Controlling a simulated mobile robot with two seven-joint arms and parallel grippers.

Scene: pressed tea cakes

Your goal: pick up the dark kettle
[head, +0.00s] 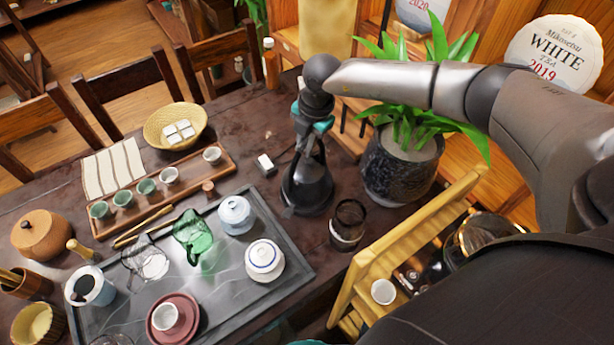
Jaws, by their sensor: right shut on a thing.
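The dark kettle (308,188) stands upright on the dark table, right of the grey tea tray. My right arm reaches in from the right, and my right gripper (312,130) is above the kettle, shut on the top of its handle. The wrist and the gripper hide part of the handle. The kettle's base appears to be at table level; I cannot tell whether it is slightly lifted.
The grey tea tray (296,262) holds a white lidded jar (265,258), a blue-white pot (236,215) and a green glass piece (193,236). A dark glass jar (347,224) and a potted plant (400,165) stand close right of the kettle.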

